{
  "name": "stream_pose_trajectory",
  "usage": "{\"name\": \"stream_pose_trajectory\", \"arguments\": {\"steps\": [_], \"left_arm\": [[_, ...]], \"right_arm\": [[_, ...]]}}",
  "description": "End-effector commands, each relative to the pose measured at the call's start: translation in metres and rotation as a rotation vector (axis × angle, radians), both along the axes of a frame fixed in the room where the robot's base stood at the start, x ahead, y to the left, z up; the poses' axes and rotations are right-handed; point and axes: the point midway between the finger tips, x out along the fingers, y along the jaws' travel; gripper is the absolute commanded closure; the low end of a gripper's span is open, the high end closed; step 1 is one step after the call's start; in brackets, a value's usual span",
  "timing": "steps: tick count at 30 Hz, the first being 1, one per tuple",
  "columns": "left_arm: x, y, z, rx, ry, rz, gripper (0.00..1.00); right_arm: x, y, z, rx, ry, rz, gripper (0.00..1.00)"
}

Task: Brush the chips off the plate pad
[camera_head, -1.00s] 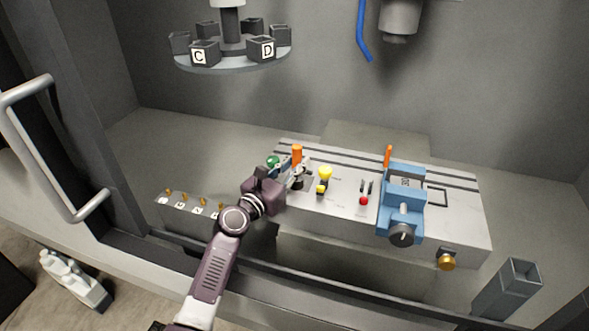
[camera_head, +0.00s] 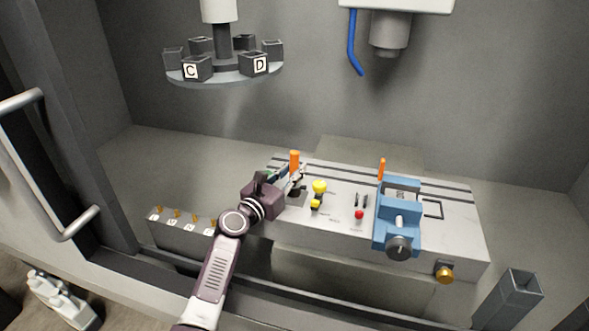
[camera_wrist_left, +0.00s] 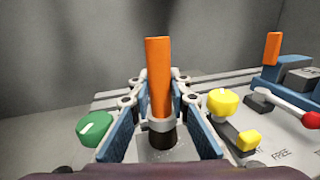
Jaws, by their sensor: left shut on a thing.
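An orange-handled tool (camera_head: 295,160), which looks like the brush, stands upright at the left end of the grey plate (camera_head: 340,232). In the left wrist view the orange handle (camera_wrist_left: 158,80) has a pale ring and a dark lower part. My left gripper (camera_head: 293,180) is around its lower part, with the blue finger pads on either side, shut on it. A dark outlined square (camera_head: 432,208), possibly the plate pad, lies right of the blue vise. I cannot make out chips. My right gripper is not in view.
The blue vise (camera_head: 397,225) stands on the plate, with another orange upright (camera_head: 381,168) behind it. Yellow (camera_head: 319,187) and red (camera_head: 359,214) knobs lie between. A green knob (camera_wrist_left: 95,128) is left of the fingers. A grey open box (camera_head: 512,295) stands front right.

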Motion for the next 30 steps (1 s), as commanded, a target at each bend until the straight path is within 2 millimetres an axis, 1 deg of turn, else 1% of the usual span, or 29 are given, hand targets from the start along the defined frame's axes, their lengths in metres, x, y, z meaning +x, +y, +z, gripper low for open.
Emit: {"name": "stream_pose_trajectory", "arguments": {"steps": [1,6,9,14,20,24,30], "left_arm": [[-0.005,0.002,0.002,0.0,0.004,0.0,1.0],[-0.019,0.007,0.001,0.001,0.005,0.0,1.0],[-0.025,0.008,0.0,0.003,0.004,-0.001,1.0],[-0.029,0.009,0.0,0.002,0.003,-0.001,1.0],[-0.045,0.014,-0.001,0.002,0.006,-0.001,1.0],[-0.054,0.018,-0.003,0.002,0.007,-0.001,1.0],[-0.058,0.019,-0.005,0.002,0.006,-0.002,1.0]], "right_arm": [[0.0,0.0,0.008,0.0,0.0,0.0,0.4],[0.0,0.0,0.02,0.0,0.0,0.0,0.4],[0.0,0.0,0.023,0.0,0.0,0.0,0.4],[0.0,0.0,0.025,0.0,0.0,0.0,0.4],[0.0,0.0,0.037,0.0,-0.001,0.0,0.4],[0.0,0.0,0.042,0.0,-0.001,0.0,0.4],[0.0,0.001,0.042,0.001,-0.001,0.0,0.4]]}}
